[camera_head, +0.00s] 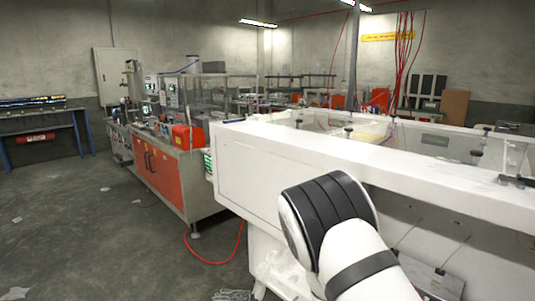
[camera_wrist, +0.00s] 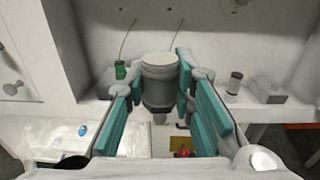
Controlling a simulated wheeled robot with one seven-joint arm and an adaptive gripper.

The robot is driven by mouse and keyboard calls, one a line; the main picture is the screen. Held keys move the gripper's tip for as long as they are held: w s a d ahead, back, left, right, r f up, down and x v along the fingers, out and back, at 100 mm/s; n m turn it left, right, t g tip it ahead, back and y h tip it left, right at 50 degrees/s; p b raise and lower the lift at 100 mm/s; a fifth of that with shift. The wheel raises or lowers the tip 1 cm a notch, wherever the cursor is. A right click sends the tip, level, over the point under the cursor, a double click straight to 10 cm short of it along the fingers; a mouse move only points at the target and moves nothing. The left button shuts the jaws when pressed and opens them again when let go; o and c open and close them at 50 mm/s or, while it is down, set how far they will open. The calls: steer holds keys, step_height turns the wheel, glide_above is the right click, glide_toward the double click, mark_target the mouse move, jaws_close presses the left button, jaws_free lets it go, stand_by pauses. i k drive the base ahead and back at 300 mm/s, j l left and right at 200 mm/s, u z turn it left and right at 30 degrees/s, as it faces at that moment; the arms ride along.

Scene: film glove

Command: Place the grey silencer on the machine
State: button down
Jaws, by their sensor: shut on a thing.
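In the wrist view, the grey silencer (camera_wrist: 160,85), a grey cylinder with a pale top, is upright between the teal fingers of my gripper (camera_wrist: 159,76). The gripper is shut on it. Whether its lower end touches anything below is not clear. In the head view, my white and black arm covers part of a large white machine (camera_head: 255,168); my gripper and the silencer are not visible there. I cannot tell for sure that this is the machine in the task.
Near the fingers are a green item (camera_wrist: 120,70), a small black-topped cylinder (camera_wrist: 234,84) and a dark grey box (camera_wrist: 267,90). Clear plastic (camera_wrist: 60,128) lies lower left. An orange-fronted workstation (camera_head: 160,170) stands left; the floor (camera_head: 90,230) there is mostly open.

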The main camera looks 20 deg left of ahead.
mark_target(289, 137)
steer(key=i+j+u, duration=0.25)
steer(key=i+j, duration=0.15)
steer(key=i+j+u, duration=0.45)
steer(key=i, duration=0.4)
